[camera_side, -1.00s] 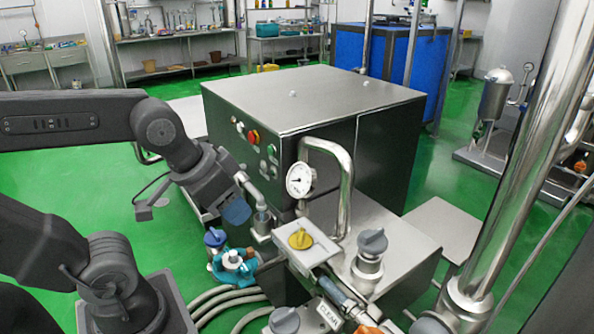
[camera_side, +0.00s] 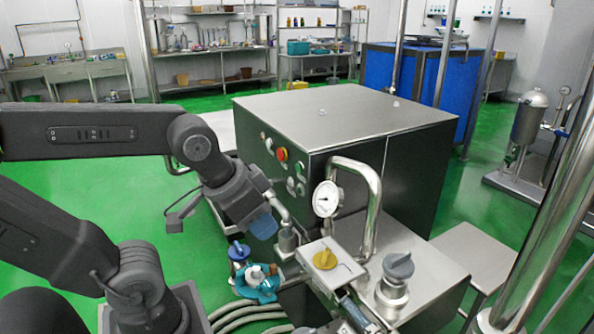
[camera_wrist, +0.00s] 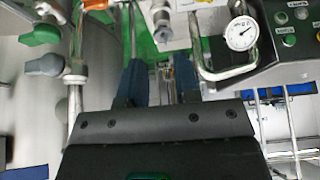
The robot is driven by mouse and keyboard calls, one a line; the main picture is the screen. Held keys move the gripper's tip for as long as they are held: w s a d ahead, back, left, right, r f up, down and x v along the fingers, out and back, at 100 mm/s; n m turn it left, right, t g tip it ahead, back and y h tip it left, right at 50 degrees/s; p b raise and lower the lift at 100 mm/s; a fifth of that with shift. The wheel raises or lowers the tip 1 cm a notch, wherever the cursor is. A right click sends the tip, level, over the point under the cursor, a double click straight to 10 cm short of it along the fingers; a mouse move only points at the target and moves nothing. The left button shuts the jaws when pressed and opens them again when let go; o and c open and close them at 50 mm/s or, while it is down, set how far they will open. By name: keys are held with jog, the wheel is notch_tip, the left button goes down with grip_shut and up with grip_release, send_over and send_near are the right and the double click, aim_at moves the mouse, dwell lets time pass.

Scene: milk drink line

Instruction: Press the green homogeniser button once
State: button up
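In the wrist view a green button (camera_wrist: 289,40) sits on the dark control panel at the top right, right of the gauge. Its label is too small to read. In the side view the panel is on the left face of the steel-topped cabinet (camera_side: 345,115), with a red button (camera_side: 281,154) and several small round controls. I cannot tell there which one is the homogeniser button. My gripper (camera_wrist: 160,76) has two blue fingers held apart with nothing between them. In the side view my gripper (camera_side: 262,226) points down, left of the gauge and below the panel, apart from the buttons.
A white dial gauge (camera_side: 326,198) and a bent steel pipe (camera_side: 372,200) stand just right of my gripper. Green floor lies open to the left.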

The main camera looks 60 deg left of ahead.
grip_shut()
dwell(1.4)
